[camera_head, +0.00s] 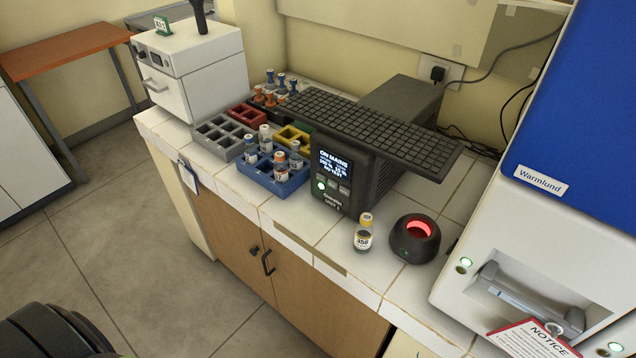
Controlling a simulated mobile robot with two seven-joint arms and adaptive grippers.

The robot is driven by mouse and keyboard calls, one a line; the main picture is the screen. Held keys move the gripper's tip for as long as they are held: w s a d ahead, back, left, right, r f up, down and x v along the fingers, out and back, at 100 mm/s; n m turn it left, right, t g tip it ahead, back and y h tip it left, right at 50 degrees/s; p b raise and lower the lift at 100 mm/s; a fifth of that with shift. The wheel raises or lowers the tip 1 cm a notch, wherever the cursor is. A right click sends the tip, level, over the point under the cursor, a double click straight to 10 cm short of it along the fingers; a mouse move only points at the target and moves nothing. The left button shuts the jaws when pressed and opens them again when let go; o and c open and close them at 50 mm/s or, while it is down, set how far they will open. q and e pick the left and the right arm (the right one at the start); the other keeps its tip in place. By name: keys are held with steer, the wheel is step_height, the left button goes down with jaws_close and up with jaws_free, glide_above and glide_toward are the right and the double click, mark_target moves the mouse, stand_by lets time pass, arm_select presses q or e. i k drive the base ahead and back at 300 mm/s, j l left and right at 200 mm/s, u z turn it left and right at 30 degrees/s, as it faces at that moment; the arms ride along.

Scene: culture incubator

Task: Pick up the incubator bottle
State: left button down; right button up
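A small bottle (363,235) with a yellow cap, dark contents and a pale label that seems to read 358 stands upright near the counter's front edge. It is just left of a round black device (416,239) with a red-glowing opening, apart from it. No other bottle is marked as the incubator bottle. The incubator (562,250), a white and blue unit labelled Warmlund, stands at the right with its door handle shown; its inside is hidden. Neither of my grippers is in view; only a dark rounded part of mine shows at the bottom left.
A black power unit (344,174) with a lit screen stands behind the bottle, with a keyboard (360,122) on top. A blue rack (262,181) holds several vials; grey, red and yellow racks stand near it. A white box unit (200,75) stands far left. Tiles before the bottle are clear.

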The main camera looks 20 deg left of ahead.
mark_target(280, 166)
steer(key=j, duration=0.85)
steer(key=i+j, duration=0.15)
steer(key=j, duration=0.75)
